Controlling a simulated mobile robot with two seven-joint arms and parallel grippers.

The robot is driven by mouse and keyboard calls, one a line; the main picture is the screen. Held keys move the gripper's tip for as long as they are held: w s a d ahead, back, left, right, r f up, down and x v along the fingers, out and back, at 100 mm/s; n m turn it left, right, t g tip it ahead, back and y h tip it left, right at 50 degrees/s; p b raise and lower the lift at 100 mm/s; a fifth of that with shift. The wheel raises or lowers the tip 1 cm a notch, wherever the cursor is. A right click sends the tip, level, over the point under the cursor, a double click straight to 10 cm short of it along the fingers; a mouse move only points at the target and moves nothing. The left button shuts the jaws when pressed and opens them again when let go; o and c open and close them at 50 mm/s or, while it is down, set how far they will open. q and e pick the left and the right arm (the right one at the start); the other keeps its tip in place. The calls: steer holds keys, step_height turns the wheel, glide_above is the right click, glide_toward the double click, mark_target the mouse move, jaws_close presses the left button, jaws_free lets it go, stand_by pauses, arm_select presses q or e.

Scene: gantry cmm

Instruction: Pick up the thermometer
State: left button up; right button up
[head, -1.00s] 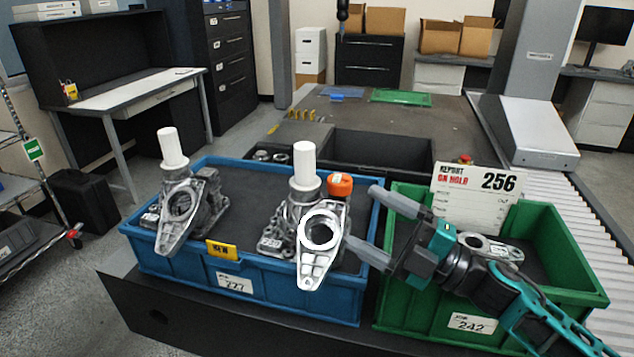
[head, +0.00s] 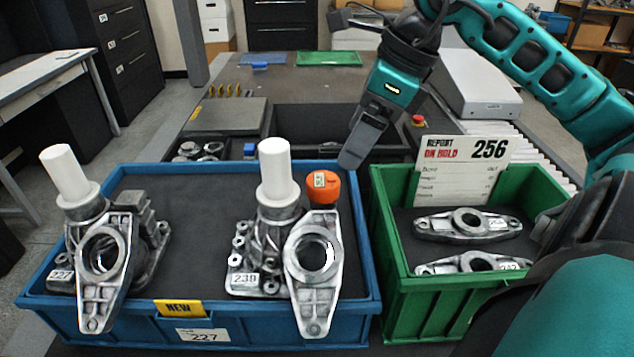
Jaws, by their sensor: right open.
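A small orange round-capped device (head: 323,188) with a pale label or display stands at the right rear of the blue bin (head: 190,324). It is the likeliest thermometer, but I cannot tell for sure. Its lower part is hidden behind a metal casting. My right gripper (head: 354,158) reaches in from the upper right and points down. Its fingertips are above and slightly right of the orange device in the picture, apart from it. It is open and holds nothing; it is seen edge-on, so the gap hardly shows. My left gripper is not in view.
Metal castings with white posts, one on the left (head: 100,258) and one beside the device (head: 314,268), stand in the blue bin. A green bin (head: 433,297) holds flat metal parts and a white sign (head: 464,168). Bare bin floor lies between the castings.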

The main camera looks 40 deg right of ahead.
mark_target(332, 179)
steer(key=x, duration=0.4)
steer(key=shift+a+f, duration=0.1)
steer(key=shift+f, duration=0.1)
steer(key=x, duration=0.4)
steer(key=shift+w+d, duration=0.15)
steer(key=shift+d, duration=0.05)
steer(key=shift+w+a+f, duration=0.2)
steer(key=shift+w+f, duration=0.05)
steer(key=shift+f, duration=0.35)
steer(key=shift+c, duration=0.2)
